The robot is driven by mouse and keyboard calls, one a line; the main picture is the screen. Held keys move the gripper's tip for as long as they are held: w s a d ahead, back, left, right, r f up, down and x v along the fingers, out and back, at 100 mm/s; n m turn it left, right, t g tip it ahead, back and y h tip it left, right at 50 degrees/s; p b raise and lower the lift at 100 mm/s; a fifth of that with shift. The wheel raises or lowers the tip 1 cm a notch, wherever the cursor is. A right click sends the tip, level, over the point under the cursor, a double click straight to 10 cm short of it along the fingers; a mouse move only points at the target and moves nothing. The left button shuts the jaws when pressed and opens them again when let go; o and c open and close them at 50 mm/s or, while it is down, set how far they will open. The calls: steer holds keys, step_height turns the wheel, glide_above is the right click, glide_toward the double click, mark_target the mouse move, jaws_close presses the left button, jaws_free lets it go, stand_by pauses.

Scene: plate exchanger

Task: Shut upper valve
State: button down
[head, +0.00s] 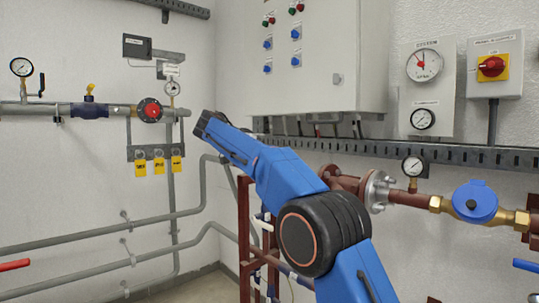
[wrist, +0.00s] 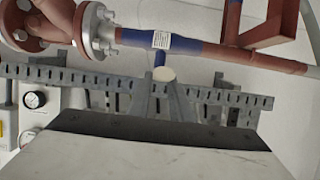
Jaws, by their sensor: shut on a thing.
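In the wrist view, which is upside down, a blue valve body (wrist: 190,46) with a white label sits in a red-brown pipe beside a flange. A short blue stem (wrist: 160,59) leads from it to a pale round end (wrist: 163,74), seemingly of the valve's handle. My gripper (wrist: 163,86) reaches to this end, its two grey fingers close together and shut on the handle. How far the handle is turned cannot be told. In the head view my blue arm hides this valve and my gripper.
A grey cabinet (head: 315,65) and a slotted cable tray (head: 450,153) lie close to the gripped valve. Right of my arm are a flange (head: 378,191), a small gauge (head: 413,166) and a blue-capped fitting (head: 474,201). Pipes run along the left wall.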

steer(key=shift+w+a, duration=0.15)
steer(key=shift+w, duration=0.05)
stand_by(0.5)
steer(key=c, duration=1.6)
jaws_free()
steer(key=shift+w+f+g, duration=0.1)
steer(key=shift+g, duration=0.2)
steer(key=v, duration=1.2)
steer(key=shift+f, duration=0.15)
